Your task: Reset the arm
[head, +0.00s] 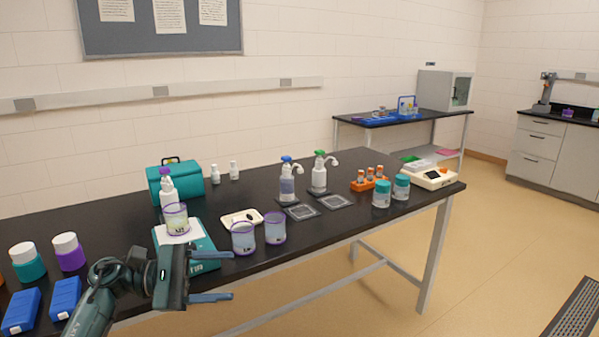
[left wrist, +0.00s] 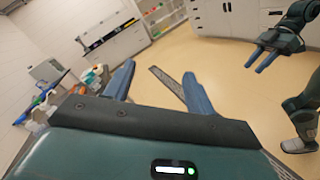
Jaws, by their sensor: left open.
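My left gripper (head: 222,276) is in front of the table's near edge in the head view. Its two blue fingers are spread apart with nothing between them. In the left wrist view the same open fingers (left wrist: 160,72) point over the bare floor. My right gripper (left wrist: 260,61) shows at the upper right of the left wrist view, over the floor. Its two blue fingers hold nothing that I can see; how far apart they are is unclear. The black lab table (head: 330,228) is behind my left gripper.
A teal scale (head: 205,250) bearing a purple-rimmed beaker (head: 176,218) stands just behind my left gripper. Two more beakers (head: 243,238) (head: 275,227) are near the table edge. Blue boxes (head: 20,311) and capped jars (head: 68,252) are at left. Floor (head: 400,290) at right is clear.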

